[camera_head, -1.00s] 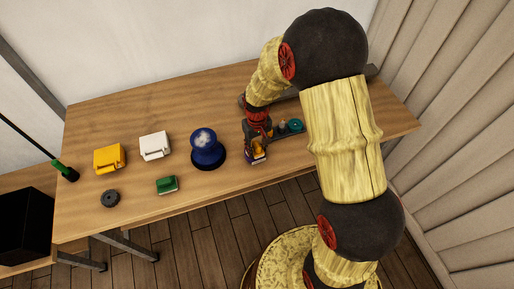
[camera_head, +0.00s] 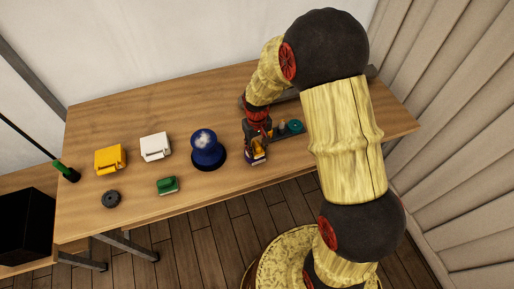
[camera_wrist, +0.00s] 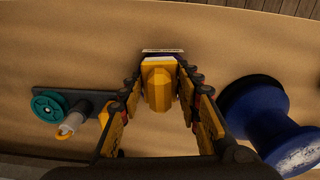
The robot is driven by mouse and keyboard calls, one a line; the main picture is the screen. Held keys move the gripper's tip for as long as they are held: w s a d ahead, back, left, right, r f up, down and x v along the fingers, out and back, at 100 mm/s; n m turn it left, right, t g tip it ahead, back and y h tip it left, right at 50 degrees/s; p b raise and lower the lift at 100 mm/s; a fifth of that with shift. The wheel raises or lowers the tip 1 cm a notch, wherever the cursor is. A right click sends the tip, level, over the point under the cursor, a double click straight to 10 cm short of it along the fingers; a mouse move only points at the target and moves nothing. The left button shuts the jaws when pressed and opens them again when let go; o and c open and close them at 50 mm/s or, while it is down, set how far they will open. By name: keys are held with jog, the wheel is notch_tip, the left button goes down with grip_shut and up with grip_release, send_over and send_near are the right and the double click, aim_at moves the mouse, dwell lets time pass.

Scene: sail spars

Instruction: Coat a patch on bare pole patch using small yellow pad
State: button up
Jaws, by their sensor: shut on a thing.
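My gripper (camera_head: 258,152) is low over the front part of the table, right of the blue pot. It is shut on the small yellow pad (camera_wrist: 158,88), whose yellow body sits between the fingers (camera_wrist: 161,75) in the wrist view. A pale, dark-edged base shows at the pad's far end. I cannot tell whether the pad touches the table. I cannot make out a bare patch.
A dark mount with a teal disc (camera_head: 296,126) stands close right of my gripper. A larger yellow block (camera_head: 110,158), a white block (camera_head: 155,146), a green block (camera_head: 168,185) and a dark round piece (camera_head: 111,199) stand at left. The table's back left (camera_head: 130,110) is clear.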

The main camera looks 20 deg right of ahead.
aim_at(257, 145)
jog(key=shift+r+p, duration=1.85)
jog(key=shift+r, duration=1.25)
jog(key=shift+f, duration=0.1)
